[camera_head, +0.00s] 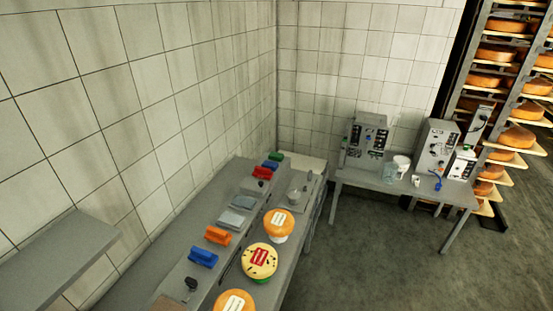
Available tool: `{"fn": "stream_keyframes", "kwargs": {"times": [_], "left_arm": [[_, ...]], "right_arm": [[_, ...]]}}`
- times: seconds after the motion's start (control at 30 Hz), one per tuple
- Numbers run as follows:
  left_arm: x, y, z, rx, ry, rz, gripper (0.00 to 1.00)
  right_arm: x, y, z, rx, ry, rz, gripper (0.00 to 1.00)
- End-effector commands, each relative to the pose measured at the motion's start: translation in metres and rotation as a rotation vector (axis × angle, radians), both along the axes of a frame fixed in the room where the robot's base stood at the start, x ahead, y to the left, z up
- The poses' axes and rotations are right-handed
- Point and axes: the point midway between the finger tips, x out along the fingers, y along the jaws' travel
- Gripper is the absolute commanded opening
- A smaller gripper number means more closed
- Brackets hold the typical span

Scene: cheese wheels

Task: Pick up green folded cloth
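A small green item (276,156), which looks like the green folded cloth, lies at the far end of the long grey counter (172,285). It is too small to make out its folds. A blue item (270,165) and a red item (262,173) lie just in front of it, close together. Neither of my grippers shows in the head view.
Orange (217,235) and blue (203,257) folded pieces lie nearer along the counter, with cheese wheels (279,223) on its right side. A tiled wall is left. A table (406,186) with machines stands right, before cheese racks. The floor between is clear.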

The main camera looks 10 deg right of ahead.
Motion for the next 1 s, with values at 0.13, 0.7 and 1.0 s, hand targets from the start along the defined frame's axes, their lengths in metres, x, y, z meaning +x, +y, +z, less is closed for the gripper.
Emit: {"fn": "stream_keyframes", "kwargs": {"times": [0.13,0.7,1.0], "left_arm": [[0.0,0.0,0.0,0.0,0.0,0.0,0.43],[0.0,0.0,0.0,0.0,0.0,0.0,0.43],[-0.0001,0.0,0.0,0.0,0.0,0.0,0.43]], "right_arm": [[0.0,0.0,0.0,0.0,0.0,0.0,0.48],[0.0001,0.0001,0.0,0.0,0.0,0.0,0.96],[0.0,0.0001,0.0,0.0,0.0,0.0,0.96]]}}
